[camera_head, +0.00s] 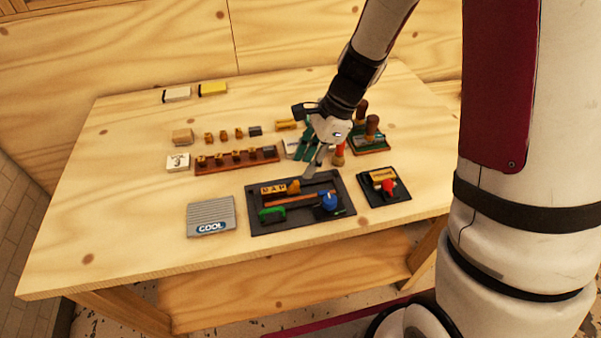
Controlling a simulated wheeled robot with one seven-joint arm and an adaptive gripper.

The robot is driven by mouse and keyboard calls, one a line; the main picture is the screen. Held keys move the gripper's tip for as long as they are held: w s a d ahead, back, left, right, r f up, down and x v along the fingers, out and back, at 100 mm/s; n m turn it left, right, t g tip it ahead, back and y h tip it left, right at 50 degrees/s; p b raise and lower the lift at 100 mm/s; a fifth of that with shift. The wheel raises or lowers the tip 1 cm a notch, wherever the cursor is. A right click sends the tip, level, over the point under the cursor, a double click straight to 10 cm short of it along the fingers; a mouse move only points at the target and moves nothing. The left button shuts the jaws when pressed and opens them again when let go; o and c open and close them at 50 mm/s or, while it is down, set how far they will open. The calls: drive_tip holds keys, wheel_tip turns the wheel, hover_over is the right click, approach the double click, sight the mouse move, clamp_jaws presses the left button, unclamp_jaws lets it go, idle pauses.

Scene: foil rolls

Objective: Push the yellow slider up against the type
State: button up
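The yellow slider (293,187) is an orange-yellow piece in the upper left part of a dark tray (343,207). Directly left of it is a short row of wooden type (273,189) with dark letters. Slider and type look close together; I cannot tell whether they touch. My gripper (311,168) points down over the tray's back edge, to the right of and behind the slider. Its fingers are small and partly seen edge-on, so I cannot tell whether they are open or shut. Nothing is clearly held.
The tray also holds a brown bar (295,199), a green handle (273,213) and a blue knob (328,201). A grey ribbed "COOL" pad (210,216) lies left, a smaller dark tray with a red knob (388,186) right. A type rack (238,160) and stamps (371,128) stand behind.

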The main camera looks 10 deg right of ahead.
drive_tip(key=v, duration=0.5)
drive_tip(key=shift+d+r, duration=0.1)
drive_tip(key=shift+r, duration=0.25)
drive_tip(key=s+d+r+n+t+h, duration=0.2)
drive_tip(key=s+r+n, duration=0.6)
drive_tip(key=s+n, duration=0.1)
drive_tip(key=s+d+r+n+t+h, duration=0.1)
drive_tip(key=s+r+n+t+h, duration=0.1)
drive_tip(key=s+r+n, duration=0.7)
drive_tip(key=shift+s+d+t, duration=0.35)
drive_tip(key=shift+s+t, duration=0.25)
drive_tip(key=shift+s, duration=0.3)
